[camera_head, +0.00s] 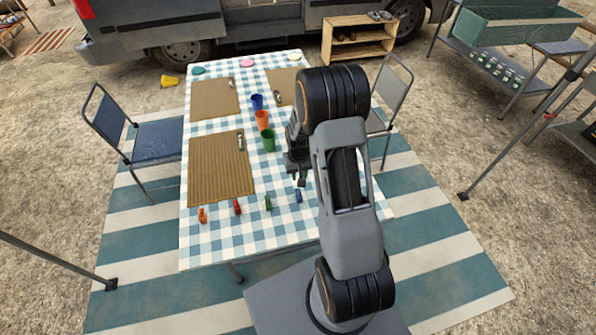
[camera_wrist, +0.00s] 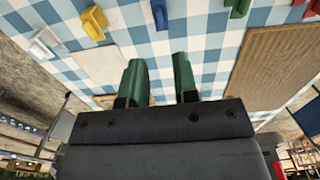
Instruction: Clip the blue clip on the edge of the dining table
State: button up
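The blue clip (camera_head: 298,195) stands on the checked cloth of the dining table (camera_head: 221,248), near its front side. It is also at the top of the wrist view (camera_wrist: 160,13), slightly left of centre. My gripper (camera_head: 301,180) hangs over the table just behind the blue clip in the head view. In the wrist view its two green fingers (camera_wrist: 160,78) are apart with nothing between them. The gripper does not appear to touch the clip; its exact height is unclear. The table's right front part is partly hidden by my arm.
Green (camera_head: 268,203), red (camera_head: 237,206) and orange (camera_head: 202,215) clips stand left of it. Yellow (camera_wrist: 93,22) and white (camera_wrist: 45,42) clips show in the wrist view. Cups, including a green one (camera_head: 268,140), and brown placemats (camera_head: 220,168) lie behind. The front cloth strip is clear.

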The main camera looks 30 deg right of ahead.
aim_at(299, 191)
jog(key=shift+f+b, duration=3.45)
jog(key=shift+f, duration=1.4)
grip_shut()
jog(key=shift+r, duration=0.15)
jog(key=shift+r+p, duration=1.65)
jog(key=shift+r, duration=0.75)
